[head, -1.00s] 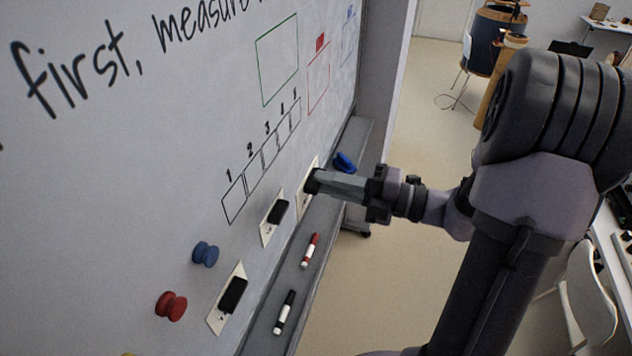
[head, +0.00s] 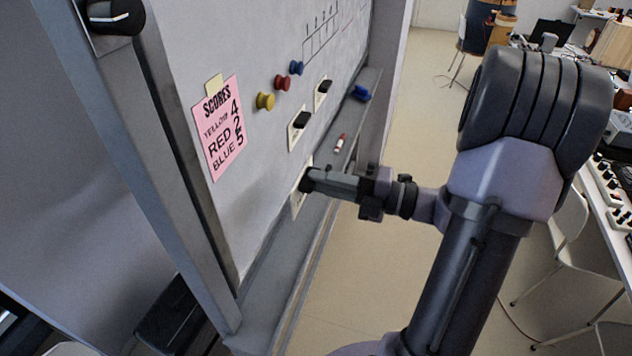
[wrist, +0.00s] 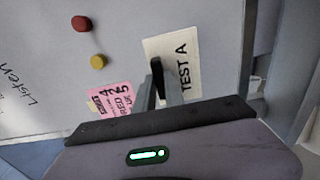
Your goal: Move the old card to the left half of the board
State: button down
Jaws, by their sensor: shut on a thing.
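My gripper (head: 312,182) is shut on the black handle of a white card (head: 298,200), at or just off the board's lower edge. In the wrist view the fingers (wrist: 166,88) close on that handle and the card (wrist: 184,50) reads "TEST A". I cannot tell if the card touches the board. The whiteboard (head: 215,40) shows its left end, with a pink score sheet (head: 222,135) on it. Two more white cards with black handles, a nearer one (head: 294,141) and a farther one (head: 317,99), sit farther right; their writing is unreadable.
Yellow (head: 265,101), red (head: 282,83) and blue (head: 296,68) round magnets sit above the cards. A tray ledge (head: 285,262) runs below, with a red marker (head: 341,144) and a blue object (head: 360,94). The board's upright frame (head: 165,150) stands at left.

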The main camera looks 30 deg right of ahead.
aim_at(304, 176)
jog(key=x, duration=0.6)
jog(key=shift+w+d, duration=0.1)
jog(key=shift+w, duration=0.1)
jog(key=shift+x, duration=0.8)
jog(key=shift+w+a+f, duration=0.1)
jog(key=shift+w+a, duration=0.2)
jog(key=shift+w, duration=0.1)
dwell(0.5)
jog(key=c, duration=1.3)
grip_release()
jog(key=shift+c, duration=0.2)
jog(key=shift+o, duration=0.2)
jog(key=o, duration=0.4)
jog(key=shift+c, duration=0.2)
